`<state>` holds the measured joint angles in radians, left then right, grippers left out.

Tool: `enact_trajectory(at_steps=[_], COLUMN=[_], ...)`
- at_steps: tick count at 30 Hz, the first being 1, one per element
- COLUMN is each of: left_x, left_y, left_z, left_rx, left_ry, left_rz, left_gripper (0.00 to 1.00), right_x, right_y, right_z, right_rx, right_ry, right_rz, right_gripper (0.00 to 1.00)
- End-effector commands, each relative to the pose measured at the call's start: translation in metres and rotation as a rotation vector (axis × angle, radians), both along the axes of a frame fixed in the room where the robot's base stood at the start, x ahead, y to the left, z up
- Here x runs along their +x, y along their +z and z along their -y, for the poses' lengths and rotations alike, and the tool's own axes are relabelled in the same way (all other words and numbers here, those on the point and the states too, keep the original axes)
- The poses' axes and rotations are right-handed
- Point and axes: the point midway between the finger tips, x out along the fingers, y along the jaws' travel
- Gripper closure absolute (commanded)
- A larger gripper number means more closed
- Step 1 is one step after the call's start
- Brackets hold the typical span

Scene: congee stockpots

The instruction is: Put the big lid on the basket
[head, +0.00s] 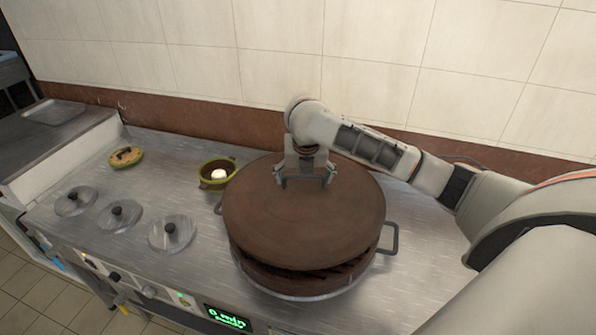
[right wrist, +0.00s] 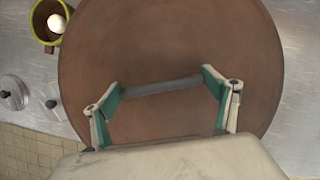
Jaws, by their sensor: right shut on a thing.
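The big lid (head: 290,228) is a wide round brown disc. My right gripper (head: 305,178) is shut on its handle, near the lid's far side. In the right wrist view the lid (right wrist: 170,40) fills most of the picture, and its dark bar handle (right wrist: 160,87) lies between the fingers of the right gripper (right wrist: 165,95). The basket (head: 300,280) is round and brown with metal side handles. The lid is over it, tilted, with a dark gap at the front right. Whether the lid's far edge touches the basket is hidden. My left gripper is not in view.
A small green pot (head: 217,173) with a white round thing in it stands left of the basket. A small green-rimmed lid (head: 126,156) lies further left. Several glass lids (head: 172,233) line the front left of the steel counter (head: 165,190). A tiled wall (head: 290,55) closes the back.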

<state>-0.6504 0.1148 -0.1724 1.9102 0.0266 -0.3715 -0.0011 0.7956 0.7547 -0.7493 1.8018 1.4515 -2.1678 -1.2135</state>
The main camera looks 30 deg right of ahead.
Motion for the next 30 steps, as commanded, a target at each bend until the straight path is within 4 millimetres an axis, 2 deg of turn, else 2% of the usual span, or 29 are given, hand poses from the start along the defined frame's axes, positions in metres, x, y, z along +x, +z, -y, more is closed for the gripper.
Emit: enact_trajectory(at_steps=[18, 30], left_x=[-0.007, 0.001], left_y=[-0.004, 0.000], left_z=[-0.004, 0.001], left_rx=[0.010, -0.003], left_ry=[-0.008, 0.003], left_rz=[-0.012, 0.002], left_gripper=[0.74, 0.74], right_x=[0.000, 0.001], right_y=[-0.047, -0.055], right_z=[0.000, 0.000], right_rx=[0.001, 0.000], right_ry=[-0.001, -0.001], right_rz=[0.001, 0.002], right_gripper=[0.70, 0.70])
